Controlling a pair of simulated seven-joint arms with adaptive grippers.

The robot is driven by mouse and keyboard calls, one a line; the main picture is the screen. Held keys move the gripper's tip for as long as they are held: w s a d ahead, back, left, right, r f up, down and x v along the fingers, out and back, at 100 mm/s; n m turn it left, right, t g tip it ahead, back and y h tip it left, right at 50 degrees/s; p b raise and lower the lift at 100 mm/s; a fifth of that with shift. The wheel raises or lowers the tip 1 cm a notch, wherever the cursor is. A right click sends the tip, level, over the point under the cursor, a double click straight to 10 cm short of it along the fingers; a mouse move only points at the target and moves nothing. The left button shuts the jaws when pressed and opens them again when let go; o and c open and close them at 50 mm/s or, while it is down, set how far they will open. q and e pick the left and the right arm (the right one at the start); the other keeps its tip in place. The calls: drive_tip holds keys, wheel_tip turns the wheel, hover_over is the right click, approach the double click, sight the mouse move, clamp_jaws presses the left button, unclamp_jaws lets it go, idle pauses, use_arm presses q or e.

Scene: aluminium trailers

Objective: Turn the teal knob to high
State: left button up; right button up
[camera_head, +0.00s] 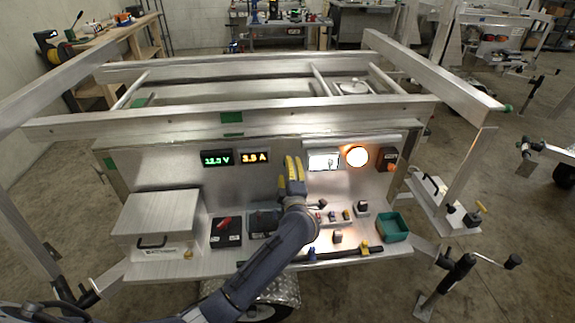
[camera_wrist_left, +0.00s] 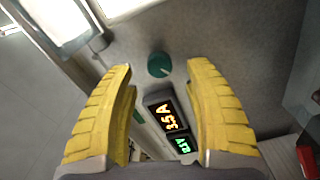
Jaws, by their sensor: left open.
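The teal knob (camera_wrist_left: 159,64) is a small round dial on the grey metal panel, seen in the left wrist view. Its pointer setting is too small to read. My left gripper (camera_head: 293,166) has yellow fingers and is raised in front of the panel, right of the two displays. In the left wrist view the open fingertips (camera_wrist_left: 161,72) lie on either side of the knob in the picture, with nothing held. Whether they touch the knob or stop short of it, I cannot tell. In the head view the knob is hidden, apparently behind my gripper. My right gripper is in neither view.
A green voltage display (camera_head: 217,158) and an orange current display (camera_head: 255,157) sit left of the gripper. A white lit gauge (camera_head: 323,161) and a round lamp (camera_head: 357,157) are to its right. Switches, a teal bin (camera_head: 393,227) and a metal box (camera_head: 157,222) occupy the shelf below.

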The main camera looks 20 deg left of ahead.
use_arm(q)
drive_tip(key=v, duration=0.8)
drive_tip(key=s+f+n, duration=0.3)
drive_tip(key=s+n, duration=0.2)
drive_tip(key=n, duration=0.1)
drive_tip(key=w+a+r+n, duration=0.1)
drive_tip(key=w+n, duration=0.3)
drive_tip(key=w, duration=0.1)
drive_tip(key=w+a+r+n, duration=0.1)
drive_tip(key=w+a+n, duration=0.1)
drive_tip(key=w+n, duration=0.2)
drive_tip(key=w+a+r+n+h, duration=0.1)
drive_tip(key=w+n, duration=0.3)
drive_tip(key=w, duration=0.3)
drive_tip(key=shift+w+a+n, duration=0.1)
drive_tip(key=shift+a+n, duration=0.2)
drive_tip(key=shift+n, duration=0.1)
idle(0.5)
